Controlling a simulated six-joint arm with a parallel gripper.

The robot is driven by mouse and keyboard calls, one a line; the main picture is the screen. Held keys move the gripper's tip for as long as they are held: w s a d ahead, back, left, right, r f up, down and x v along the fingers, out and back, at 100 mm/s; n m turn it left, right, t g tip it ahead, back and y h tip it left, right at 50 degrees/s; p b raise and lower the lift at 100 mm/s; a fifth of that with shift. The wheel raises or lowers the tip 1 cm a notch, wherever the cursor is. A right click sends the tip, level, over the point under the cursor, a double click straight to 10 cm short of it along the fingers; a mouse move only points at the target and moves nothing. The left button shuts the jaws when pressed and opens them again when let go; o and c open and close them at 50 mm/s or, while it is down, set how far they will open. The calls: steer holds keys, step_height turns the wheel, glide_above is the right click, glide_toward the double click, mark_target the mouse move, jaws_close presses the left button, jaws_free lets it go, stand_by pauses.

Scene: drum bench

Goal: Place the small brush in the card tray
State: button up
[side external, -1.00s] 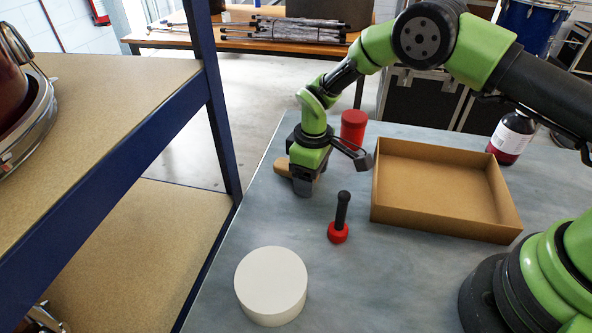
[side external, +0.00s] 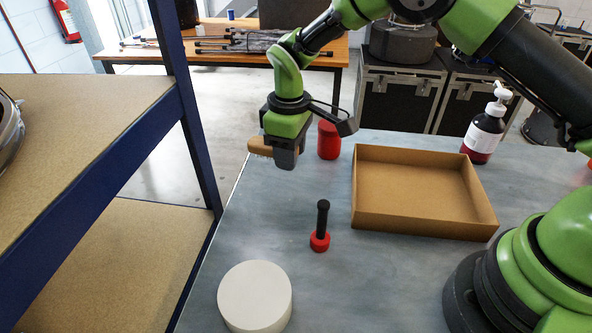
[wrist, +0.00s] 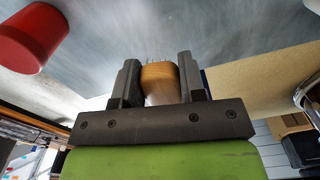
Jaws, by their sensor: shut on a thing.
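My gripper (side external: 284,160) is shut on the small brush (side external: 260,146), which has a tan wooden body. The gripper holds it above the table, near the table's left edge. In the wrist view the brush (wrist: 160,82) sits between the two dark fingers (wrist: 157,85), with a few bristles showing at its far end. The card tray (side external: 415,190) is an open brown box on the table, to the right of the gripper. It is empty.
A black-handled tool with a red base (side external: 320,240) stands upright in front. A white round block (side external: 255,297) is nearer. A pump bottle (side external: 485,132) stands behind the tray's right side.

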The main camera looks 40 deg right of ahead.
steer(key=shift+r, duration=0.75)
steer(key=shift+d+r, duration=0.1)
steer(key=shift+d, duration=0.15)
steer(key=s+d+n, duration=0.1)
steer(key=s+d, duration=0.3)
steer(key=d, duration=0.6)
steer(key=n, duration=0.1)
glide_above(414, 196)
step_height(414, 196, down, 4)
steer(key=shift+f, duration=2.75)
steer(key=shift+f, duration=0.1)
steer(key=o, duration=0.9)
